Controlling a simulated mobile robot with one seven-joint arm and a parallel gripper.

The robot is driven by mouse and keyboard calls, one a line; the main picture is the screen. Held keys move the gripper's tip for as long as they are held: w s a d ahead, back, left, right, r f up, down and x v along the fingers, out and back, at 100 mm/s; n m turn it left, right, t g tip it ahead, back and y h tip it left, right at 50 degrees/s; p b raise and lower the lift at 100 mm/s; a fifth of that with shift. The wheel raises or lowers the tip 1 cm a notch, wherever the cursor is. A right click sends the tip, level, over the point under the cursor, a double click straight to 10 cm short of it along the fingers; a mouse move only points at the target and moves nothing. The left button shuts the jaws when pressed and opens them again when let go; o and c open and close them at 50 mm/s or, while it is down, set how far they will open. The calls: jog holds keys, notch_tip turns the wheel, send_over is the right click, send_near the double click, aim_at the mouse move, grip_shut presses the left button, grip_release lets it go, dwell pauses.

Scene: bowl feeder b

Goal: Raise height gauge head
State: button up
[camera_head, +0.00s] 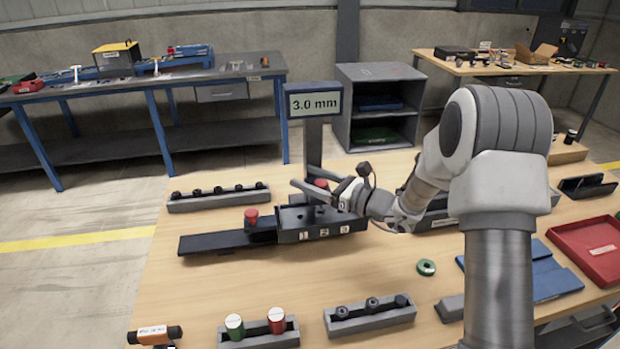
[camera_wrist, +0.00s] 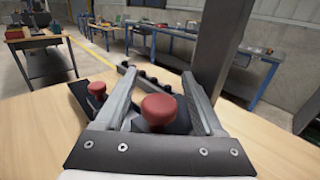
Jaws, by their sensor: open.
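The height gauge has a display (camera_head: 315,103) reading 3.0 mm on a dark column (camera_head: 313,145), which also rises at the right in the wrist view (camera_wrist: 222,42). A red knob (camera_head: 321,183) is low in front of the column, partly behind my gripper. My gripper (camera_head: 303,189) is open and points left at this height. In the wrist view the red knob (camera_wrist: 159,110) lies between the two spread fingers (camera_wrist: 160,76), with gaps beside it. Whether a finger touches it is unclear. What joins the knob to the column is hidden.
A dark block marked 1, 2, 3 (camera_head: 318,235) stands below my gripper. A second red knob (camera_head: 251,217) sits on the dark slide (camera_head: 222,242) to its left. A rack of dark parts (camera_head: 218,198) lies behind.

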jog(key=shift+c, duration=0.2)
grip_shut()
jog(key=shift+r, duration=0.1)
dwell(1.0)
